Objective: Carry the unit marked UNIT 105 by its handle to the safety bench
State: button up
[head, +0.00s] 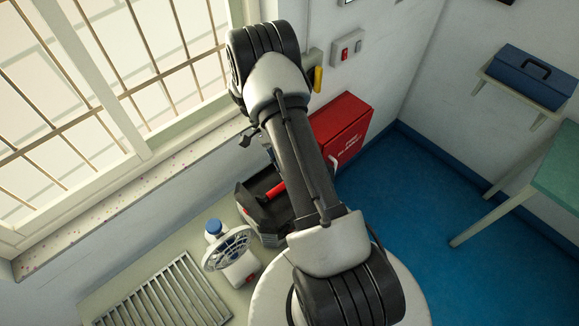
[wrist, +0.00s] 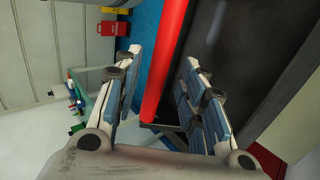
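A dark unit (head: 257,219) with a red handle (head: 275,190) stands on the bench beside the window in the head view, partly hidden by my arm. No UNIT 105 marking is readable in either view. In the wrist view the red handle (wrist: 165,65) runs lengthwise between the two fingers of my gripper (wrist: 162,75), and the unit's dark surface (wrist: 230,50) lies behind and to the right. The fingers are apart, with visible space on both sides of the handle. My arm hides most of the gripper in the head view.
A small fan (head: 227,250), a blue-capped bottle (head: 213,228) and a metal grille (head: 165,297) are on the bench left of the unit. A red box (head: 343,128) is beyond it. A blue toolbox (head: 530,76) sits on a wall shelf above a green table (head: 560,165). Blue floor lies clear between.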

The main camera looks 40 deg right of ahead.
notch_tip(320, 180, up, 10)
dwell(0.6)
dwell(0.5)
